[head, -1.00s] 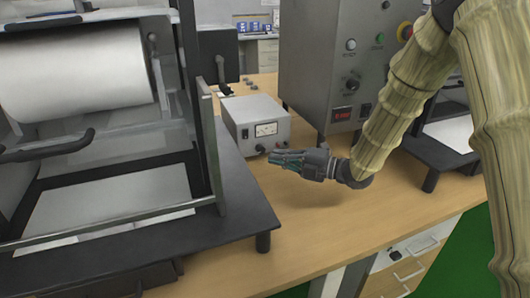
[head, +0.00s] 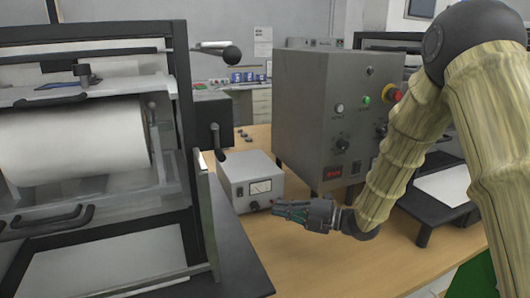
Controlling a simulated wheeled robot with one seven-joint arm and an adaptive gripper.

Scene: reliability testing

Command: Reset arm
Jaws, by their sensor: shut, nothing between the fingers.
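My arm, in a tan ribbed cover, comes in from the right of the head view and bends down toward the wooden bench (head: 315,270). My gripper (head: 285,211) points left and hangs over the bench, in front of the small grey meter box (head: 247,181). Its fingers are together and hold nothing. The fingertips appear close to the front of the meter box; I cannot tell whether they touch it.
A machine with a white roller (head: 75,140) and dark frame fills the left. A grey control cabinet (head: 325,110) with knobs and a red button stands behind my arm. A black stand (head: 432,212) with a white sheet is at the right. Bare bench lies in front of my gripper.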

